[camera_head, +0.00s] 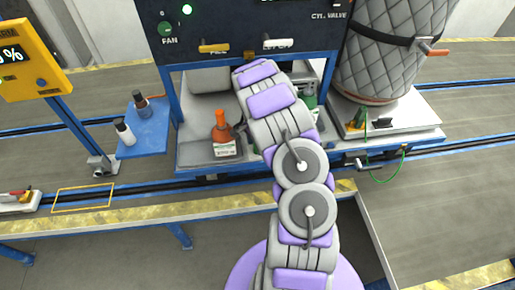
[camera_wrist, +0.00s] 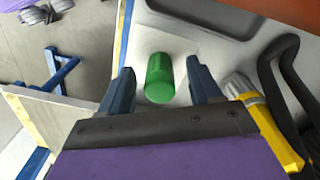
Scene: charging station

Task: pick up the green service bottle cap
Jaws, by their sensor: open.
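A green cylindrical cap (camera_wrist: 159,78) stands out against a pale surface in the wrist view. My gripper (camera_wrist: 160,67) is open, with one dark blue finger to the left of the cap and the other to its right. Gaps show between the cap and both fingers. Whether the fingertips are down at its level, I cannot tell. In the head view, my arm covers the gripper. A green bottle-like thing (camera_head: 309,97) shows partly behind the arm's right side.
In the head view, an orange-topped bottle (camera_head: 223,130) stands left of my arm, under the control panel (camera_head: 240,28). A quilted tank (camera_head: 385,55) stands right.

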